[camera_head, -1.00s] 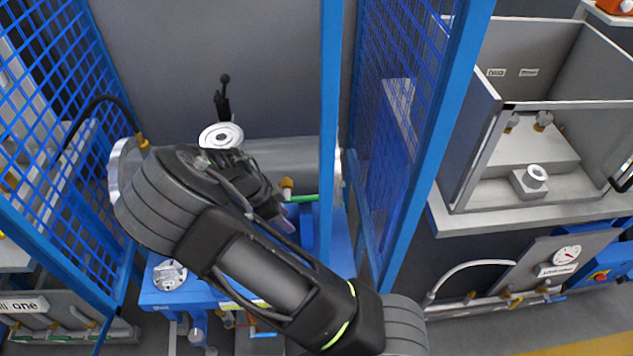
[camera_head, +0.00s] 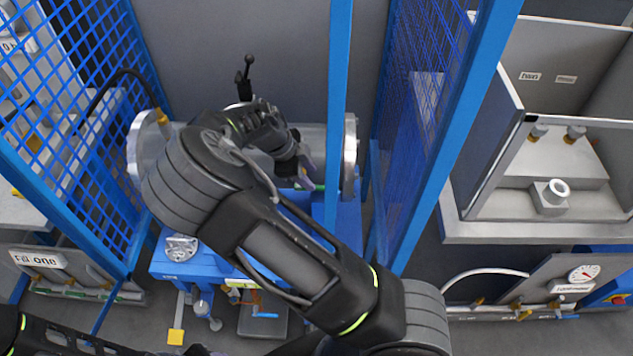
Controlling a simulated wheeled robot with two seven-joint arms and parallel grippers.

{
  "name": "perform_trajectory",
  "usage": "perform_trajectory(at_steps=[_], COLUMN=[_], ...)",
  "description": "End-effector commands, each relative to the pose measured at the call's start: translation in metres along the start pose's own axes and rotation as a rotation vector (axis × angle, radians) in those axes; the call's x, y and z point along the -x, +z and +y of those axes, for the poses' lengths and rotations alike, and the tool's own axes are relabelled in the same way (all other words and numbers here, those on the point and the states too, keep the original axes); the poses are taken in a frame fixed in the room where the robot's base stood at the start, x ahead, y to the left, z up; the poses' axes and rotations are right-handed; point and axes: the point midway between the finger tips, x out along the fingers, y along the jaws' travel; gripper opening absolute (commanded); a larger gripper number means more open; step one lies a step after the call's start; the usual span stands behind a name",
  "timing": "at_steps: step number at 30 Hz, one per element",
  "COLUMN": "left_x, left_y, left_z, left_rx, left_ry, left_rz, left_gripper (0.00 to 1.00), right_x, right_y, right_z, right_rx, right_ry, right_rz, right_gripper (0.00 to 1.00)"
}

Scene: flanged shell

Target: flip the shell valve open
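The shell is a grey horizontal cylinder, with a flange (camera_head: 349,155) at its right end and another (camera_head: 143,150) at its left, behind blue cage posts. A small green lever (camera_head: 319,187), apparently the shell valve's handle, shows low on the shell's right part. My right gripper (camera_head: 306,172) is just above and left of this lever, in front of the shell. The valve body is hidden behind the gripper, and I cannot tell whether they touch. The fingers are too small and covered to judge. My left gripper is out of view; dark links of my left arm show at the bottom left.
A blue upright post (camera_head: 338,110) stands close to the right of my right gripper. Blue mesh panels (camera_head: 70,110) flank the shell. A blue stand (camera_head: 172,262) is below it. A grey open box (camera_head: 500,185) stands at the right.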

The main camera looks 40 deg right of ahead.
Motion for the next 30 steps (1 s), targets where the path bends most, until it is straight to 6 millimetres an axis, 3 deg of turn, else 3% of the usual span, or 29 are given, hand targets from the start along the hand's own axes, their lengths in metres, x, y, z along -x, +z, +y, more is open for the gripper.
perform_trajectory(at_steps=[9, 20, 30], left_x=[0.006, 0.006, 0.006], left_y=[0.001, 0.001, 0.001], left_z=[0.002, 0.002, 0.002], left_rx=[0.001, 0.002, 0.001], left_ry=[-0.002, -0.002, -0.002], left_rz=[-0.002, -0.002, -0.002], left_gripper=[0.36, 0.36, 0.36], right_x=[-0.046, -0.053, -0.053], right_y=[-0.001, 0.0, 0.0], right_z=[0.0, 0.0, 0.0], right_rx=[0.002, 0.001, 0.001], right_ry=[0.002, 0.0, 0.0], right_rz=[0.002, 0.0, 0.0], right_gripper=[0.38, 0.38, 0.11])
